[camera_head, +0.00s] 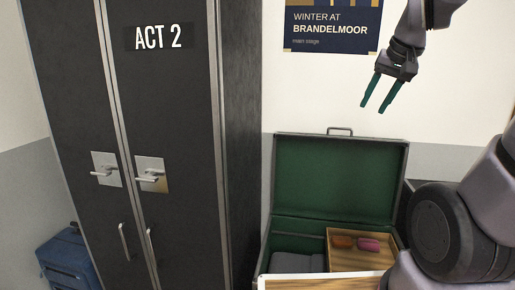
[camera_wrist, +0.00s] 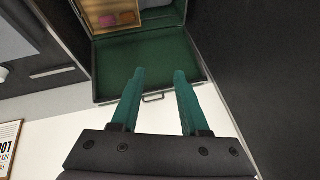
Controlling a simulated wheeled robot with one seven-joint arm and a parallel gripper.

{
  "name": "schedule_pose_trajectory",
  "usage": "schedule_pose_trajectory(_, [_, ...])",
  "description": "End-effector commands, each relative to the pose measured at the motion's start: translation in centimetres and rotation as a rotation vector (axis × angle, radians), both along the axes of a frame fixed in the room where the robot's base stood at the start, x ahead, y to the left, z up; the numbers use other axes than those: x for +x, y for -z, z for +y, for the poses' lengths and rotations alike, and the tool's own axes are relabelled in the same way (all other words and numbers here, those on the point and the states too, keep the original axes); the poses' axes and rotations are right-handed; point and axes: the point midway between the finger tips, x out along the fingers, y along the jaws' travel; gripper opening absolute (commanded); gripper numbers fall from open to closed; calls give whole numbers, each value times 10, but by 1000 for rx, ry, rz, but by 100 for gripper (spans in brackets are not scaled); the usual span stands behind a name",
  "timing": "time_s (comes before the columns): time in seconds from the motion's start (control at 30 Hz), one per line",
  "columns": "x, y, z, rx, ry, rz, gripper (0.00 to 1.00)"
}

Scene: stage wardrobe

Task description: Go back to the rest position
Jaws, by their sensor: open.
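My gripper (camera_head: 380,92) is in the upper right of the head view, in front of the pale wall and above the open trunk. Its two teal fingers are apart with nothing between them. In the wrist view my gripper (camera_wrist: 158,75) points toward the trunk's raised green-lined lid, and its fingers are empty there too.
A dark wardrobe (camera_head: 170,90) marked ACT 2 stands shut at left. The trunk (camera_head: 340,178) is open, with a wooden tray (camera_head: 350,262) holding an orange item (camera_head: 342,241) and a pink item (camera_head: 368,245). A blue case (camera_head: 68,262) stands lower left. A poster (camera_head: 332,28) hangs behind.

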Motion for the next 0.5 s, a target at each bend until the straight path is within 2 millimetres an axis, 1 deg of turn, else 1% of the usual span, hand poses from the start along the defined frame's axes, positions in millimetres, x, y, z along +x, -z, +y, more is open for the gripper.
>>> schedule_pose_trajectory(0.03, [-17, -9, 10, 11, -10, -27, 45])
schedule_pose_trajectory(0.1, [-39, -16, 21, 30, -15, -49, 45])
schedule_pose_trajectory(0.2, [-64, -22, 33, 51, -23, -73, 45])
schedule_pose_trajectory(0.33, [-84, -25, 41, 68, -30, -93, 45])
schedule_pose_trajectory(0.4, [-90, -25, 44, 73, -31, -96, 45])
schedule_pose_trajectory(0.5, [-93, -25, 45, 76, -31, -97, 45])
